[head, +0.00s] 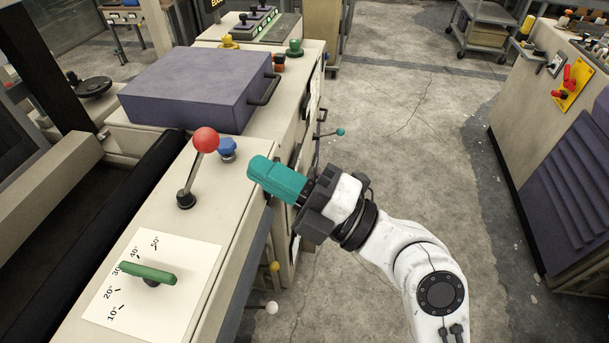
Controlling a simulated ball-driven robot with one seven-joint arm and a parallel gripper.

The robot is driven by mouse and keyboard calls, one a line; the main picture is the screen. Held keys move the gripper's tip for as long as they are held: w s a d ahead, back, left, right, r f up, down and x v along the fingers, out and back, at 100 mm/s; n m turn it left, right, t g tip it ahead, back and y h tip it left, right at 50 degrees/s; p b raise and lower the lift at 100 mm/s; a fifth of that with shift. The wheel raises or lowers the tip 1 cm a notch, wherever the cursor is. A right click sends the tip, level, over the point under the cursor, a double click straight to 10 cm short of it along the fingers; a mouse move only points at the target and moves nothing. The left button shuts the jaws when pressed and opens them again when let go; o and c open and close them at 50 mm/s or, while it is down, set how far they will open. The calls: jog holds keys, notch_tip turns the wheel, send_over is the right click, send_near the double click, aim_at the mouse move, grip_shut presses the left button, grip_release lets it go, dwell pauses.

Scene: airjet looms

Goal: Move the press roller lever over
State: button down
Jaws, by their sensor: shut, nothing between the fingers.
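A lever with a red ball knob (205,140) stands on the cream machine top (215,200). Its metal shaft leans slightly to the right, up from a dark round base. No label shows that names it the press roller lever. My gripper (258,168), with teal fingers, is shut and empty. It is to the right of the red knob, apart from it, and points left over the machine's right edge.
A blue knob (227,149) sits between the lever and my gripper. A green handle (148,273) lies over an angle scale in front. A purple cover (200,88) is behind. Smaller ball-ended levers stick out of the machine's right side. Open floor (420,130) lies to the right.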

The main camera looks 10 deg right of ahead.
aim_at(218, 145)
jog(key=p+x, duration=0.1)
jog(key=x, duration=0.3)
jog(key=shift+p, duration=0.3)
jog(key=shift+w+a, duration=0.2)
jog(key=shift+a, duration=0.1)
jog(key=shift+r, duration=0.1)
